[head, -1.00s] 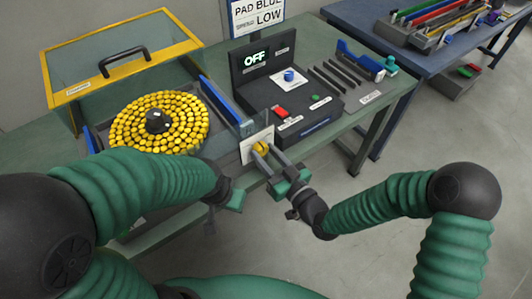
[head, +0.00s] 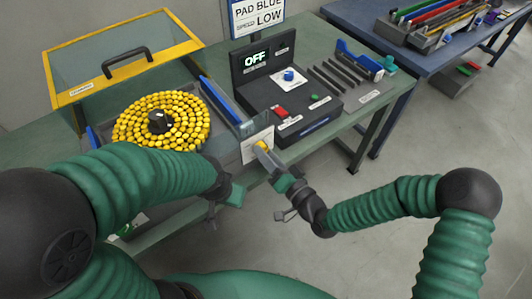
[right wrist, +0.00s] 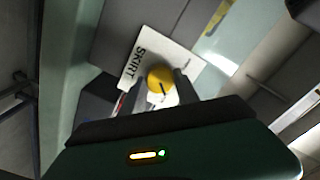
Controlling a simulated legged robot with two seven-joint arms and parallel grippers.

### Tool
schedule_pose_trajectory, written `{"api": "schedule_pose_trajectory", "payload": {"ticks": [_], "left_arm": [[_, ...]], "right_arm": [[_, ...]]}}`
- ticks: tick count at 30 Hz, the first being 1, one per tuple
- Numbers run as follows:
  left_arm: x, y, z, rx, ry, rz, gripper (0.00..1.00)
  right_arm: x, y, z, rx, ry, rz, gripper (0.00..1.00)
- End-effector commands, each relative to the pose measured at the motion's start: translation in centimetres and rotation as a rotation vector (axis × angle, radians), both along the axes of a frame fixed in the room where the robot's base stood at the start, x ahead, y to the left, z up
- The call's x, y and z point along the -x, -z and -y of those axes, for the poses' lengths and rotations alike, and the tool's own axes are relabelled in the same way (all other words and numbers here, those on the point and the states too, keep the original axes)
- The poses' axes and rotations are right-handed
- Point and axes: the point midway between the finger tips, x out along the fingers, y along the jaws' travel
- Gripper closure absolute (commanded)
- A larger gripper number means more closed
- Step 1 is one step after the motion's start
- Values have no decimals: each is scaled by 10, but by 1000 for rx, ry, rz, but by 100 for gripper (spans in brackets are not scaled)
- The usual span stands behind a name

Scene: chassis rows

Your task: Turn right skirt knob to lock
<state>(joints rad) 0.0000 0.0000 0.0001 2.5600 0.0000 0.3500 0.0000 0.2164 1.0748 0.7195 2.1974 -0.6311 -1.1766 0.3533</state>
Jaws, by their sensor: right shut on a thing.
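The right skirt knob (right wrist: 160,79) is yellow with a dark pointer line, on a white plate (right wrist: 190,60) lettered SKIRT in the right wrist view. In the head view the knob (head: 262,146) is partly hidden by my right gripper (head: 267,153). That gripper is shut on the knob, one finger on each side, at the front of the table below the machine panel. My left gripper (head: 228,197) hangs in front of the table's front edge, away from the knob; its fingers are too small and dark to read.
A black control box (head: 290,100) with an OFF display (head: 256,58), a blue knob and red and green buttons stands behind the skirt plate. A yellow-framed clear cover (head: 125,65) stands open behind a round bed of yellow pieces (head: 187,137).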

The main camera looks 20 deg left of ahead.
Motion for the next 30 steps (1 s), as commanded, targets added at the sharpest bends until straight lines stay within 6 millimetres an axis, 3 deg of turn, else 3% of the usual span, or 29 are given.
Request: {"api": "schedule_pose_trajectory", "payload": {"ticks": [15, 16, 19, 21, 30], "left_arm": [[0, 0, 0, 0, 0, 0, 100], [0, 0, 0, 0, 0, 0, 100], [0, 0, 0, 0, 0, 0, 100], [0, 0, 0, 0, 0, 0, 100], [0, -1, 0, 0, 0, 0, 100]], "right_arm": [[-2, 2, 2, -11, 6, -21, 100], [-2, 2, 2, -11, 6, -21, 62], [-2, 2, 2, -12, 5, -20, 48], [-1, 1, 2, -12, 5, -20, 41], [0, 1, 2, -12, 3, -18, 41]]}}
